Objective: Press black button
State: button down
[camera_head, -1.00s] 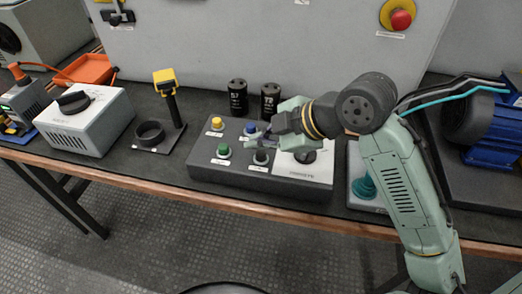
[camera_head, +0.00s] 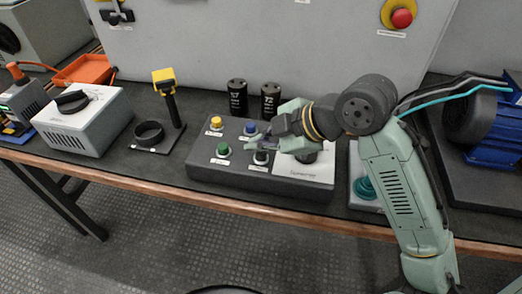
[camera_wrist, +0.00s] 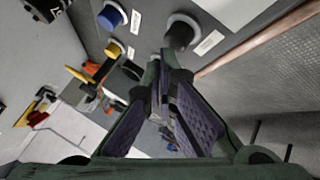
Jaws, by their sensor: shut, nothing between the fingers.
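The black button (camera_head: 261,157) sits at the front right of four buttons on a dark grey control box (camera_head: 215,176). In the wrist view the black button (camera_wrist: 181,33) shows with a pale ring, just beyond the fingertips. My gripper (camera_head: 256,144) is shut and empty, above the box close to the black button. In the wrist view its fingers (camera_wrist: 160,78) point toward the panel; contact with the button cannot be told. The blue button (camera_head: 250,128) is behind the fingers, the yellow button (camera_head: 216,123) at back left, the green button (camera_head: 223,149) at front left.
A rotary knob (camera_head: 306,156) on a white plate is beside the buttons, partly under my gripper. Two black capacitors (camera_head: 238,97) stand behind the box. A yellow-handled tool on a stand (camera_head: 167,95) is at left. The bench edge (camera_head: 245,206) runs in front.

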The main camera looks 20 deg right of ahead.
aim_at(260, 155)
jog(key=shift+f+b, duration=0.9)
jog(key=shift+f, duration=0.05)
dwell(0.6)
dwell(0.4)
jog(key=shift+r+p, duration=1)
jog(key=shift+r, duration=0.4)
jog(key=shift+r+p, duration=1.85)
jog(key=shift+r, duration=0.7)
jog(key=shift+f, duration=0.1)
